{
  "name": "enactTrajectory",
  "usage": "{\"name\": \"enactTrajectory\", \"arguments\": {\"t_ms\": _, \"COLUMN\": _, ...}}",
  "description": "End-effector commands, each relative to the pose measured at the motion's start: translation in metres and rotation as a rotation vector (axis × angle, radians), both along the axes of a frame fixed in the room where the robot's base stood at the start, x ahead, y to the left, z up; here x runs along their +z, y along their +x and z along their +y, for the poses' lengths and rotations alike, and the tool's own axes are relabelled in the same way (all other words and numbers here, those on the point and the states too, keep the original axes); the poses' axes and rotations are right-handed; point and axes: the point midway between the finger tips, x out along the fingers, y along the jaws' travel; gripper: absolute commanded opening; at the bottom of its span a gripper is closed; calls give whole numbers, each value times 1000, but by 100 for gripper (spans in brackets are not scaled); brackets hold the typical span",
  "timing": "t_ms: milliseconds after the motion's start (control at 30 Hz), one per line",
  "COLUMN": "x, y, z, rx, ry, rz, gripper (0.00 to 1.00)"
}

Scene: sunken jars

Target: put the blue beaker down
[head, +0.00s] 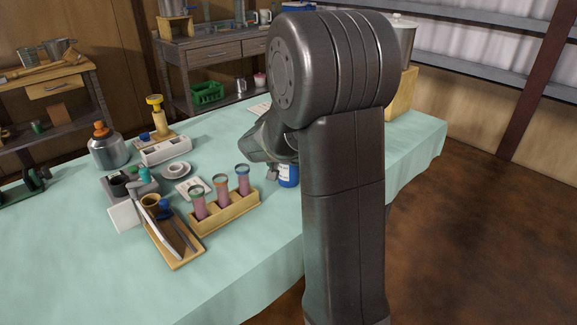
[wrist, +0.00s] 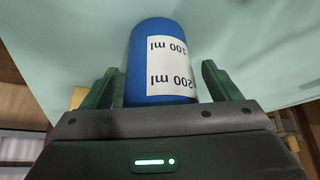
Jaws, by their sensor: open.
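The blue beaker (head: 289,174) stands on the light green tablecloth, close to the table's front edge, partly hidden behind my arm. Its white label reads 100 ml and 200 ml upside down in the wrist view (wrist: 142,55). My gripper (wrist: 162,82) is open, with one dark green finger on each side of the beaker. In the head view my arm hides most of the gripper.
A wooden rack (head: 226,213) with three pink-filled tubes stands just left of the beaker. The cloth (head: 240,275) is bare at the front.

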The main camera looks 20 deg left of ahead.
Motion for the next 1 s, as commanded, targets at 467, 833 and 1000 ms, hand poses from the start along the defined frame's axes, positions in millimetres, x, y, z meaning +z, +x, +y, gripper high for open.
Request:
{"name": "enactTrajectory", "arguments": {"t_ms": 467, "x": 77, "y": -40, "z": -8, "rx": 1, "ry": 3, "rz": -2, "gripper": 83}}
{"name": "enactTrajectory", "arguments": {"t_ms": 833, "x": 106, "y": -58, "z": -13, "rx": 0, "ry": 0, "rz": 0, "gripper": 83}}
{"name": "enactTrajectory", "arguments": {"t_ms": 1000, "x": 106, "y": -58, "z": -13, "rx": 0, "ry": 0, "rz": 0, "gripper": 83}}
